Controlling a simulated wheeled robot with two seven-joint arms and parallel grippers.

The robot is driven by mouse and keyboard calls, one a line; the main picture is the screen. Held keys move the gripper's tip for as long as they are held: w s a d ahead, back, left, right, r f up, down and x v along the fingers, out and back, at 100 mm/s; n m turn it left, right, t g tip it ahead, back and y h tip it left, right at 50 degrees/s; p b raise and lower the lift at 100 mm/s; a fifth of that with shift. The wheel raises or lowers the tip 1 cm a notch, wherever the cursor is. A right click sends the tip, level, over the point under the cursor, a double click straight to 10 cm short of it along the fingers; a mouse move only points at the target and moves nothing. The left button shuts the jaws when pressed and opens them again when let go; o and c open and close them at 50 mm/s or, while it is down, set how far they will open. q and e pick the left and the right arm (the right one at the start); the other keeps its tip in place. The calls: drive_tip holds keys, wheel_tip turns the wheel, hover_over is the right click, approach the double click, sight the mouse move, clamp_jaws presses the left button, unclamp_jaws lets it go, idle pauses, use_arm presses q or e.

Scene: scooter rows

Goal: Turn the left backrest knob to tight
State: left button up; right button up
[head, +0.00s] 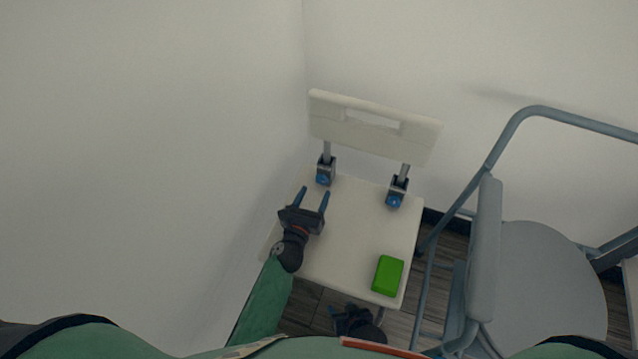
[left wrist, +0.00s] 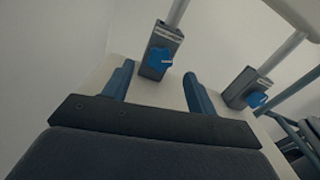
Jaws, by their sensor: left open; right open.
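The left backrest knob (head: 323,179) is blue and sits on a grey clamp at the back left of a cream seat (head: 345,222). It also shows in the left wrist view (left wrist: 159,58), with a small light mark on it. My left gripper (head: 313,196) is open and empty, just in front of this knob and apart from it; its fingers (left wrist: 160,85) point toward the clamp. The right backrest knob (head: 394,201) is on a like clamp to the right. The cream backrest (head: 372,127) stands on two posts. My right gripper (head: 358,322) is low, by the seat's front edge; its fingers are hard to make out.
A green block (head: 387,276) lies on the seat's front right. A grey-blue chair (head: 545,280) with a tube frame stands close on the right. White walls are behind and to the left. The middle of the seat is clear.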

sight(321, 181)
use_arm(q)
drive_tip(key=shift+x, duration=2.15)
drive_tip(key=shift+c, duration=0.3)
drive_tip(key=c, duration=0.9)
